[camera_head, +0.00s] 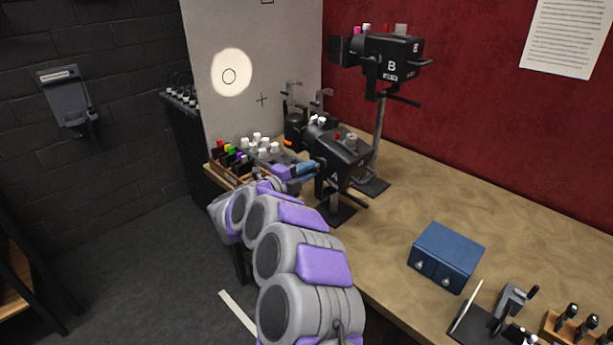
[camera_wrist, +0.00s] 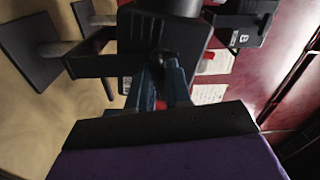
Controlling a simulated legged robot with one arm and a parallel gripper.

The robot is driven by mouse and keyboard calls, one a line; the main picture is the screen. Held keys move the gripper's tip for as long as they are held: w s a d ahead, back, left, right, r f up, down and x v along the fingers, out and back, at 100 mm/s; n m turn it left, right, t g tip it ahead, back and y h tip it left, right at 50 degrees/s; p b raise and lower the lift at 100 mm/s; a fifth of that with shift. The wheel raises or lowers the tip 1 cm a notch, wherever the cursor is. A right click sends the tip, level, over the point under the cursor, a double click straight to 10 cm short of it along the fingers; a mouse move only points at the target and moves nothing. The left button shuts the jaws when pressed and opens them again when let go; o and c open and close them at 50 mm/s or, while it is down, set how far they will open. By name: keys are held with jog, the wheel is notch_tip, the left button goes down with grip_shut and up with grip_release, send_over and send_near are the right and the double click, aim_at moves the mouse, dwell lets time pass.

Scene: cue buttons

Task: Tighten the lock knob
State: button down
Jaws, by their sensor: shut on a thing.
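Black lamp A (camera_head: 345,150) stands on a short post on the workbench, held in a yoke. My gripper (camera_head: 308,168) reaches the left side of lamp A. A second black lamp B (camera_head: 390,62) stands behind on a taller post and also shows in the wrist view (camera_wrist: 240,35).
A blue box (camera_head: 446,257) sits on the workbench (camera_head: 400,222) to the right. Several coloured and white knobs or caps stand left of lamp A. A pale screen (camera_head: 220,105) with a bright light spot rises behind. Bench space between lamp A and the blue box is clear.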

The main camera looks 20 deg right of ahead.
jog(key=shift+f+m, duration=0.15)
jog(key=shift+m, duration=0.65)
jog(key=c, duration=1.3)
grip_release()
jog(key=shift+o, duration=0.7)
jog(key=p+v, duration=0.3)
jog(key=v, duration=1.4)
jog(key=shift+a, duration=0.3)
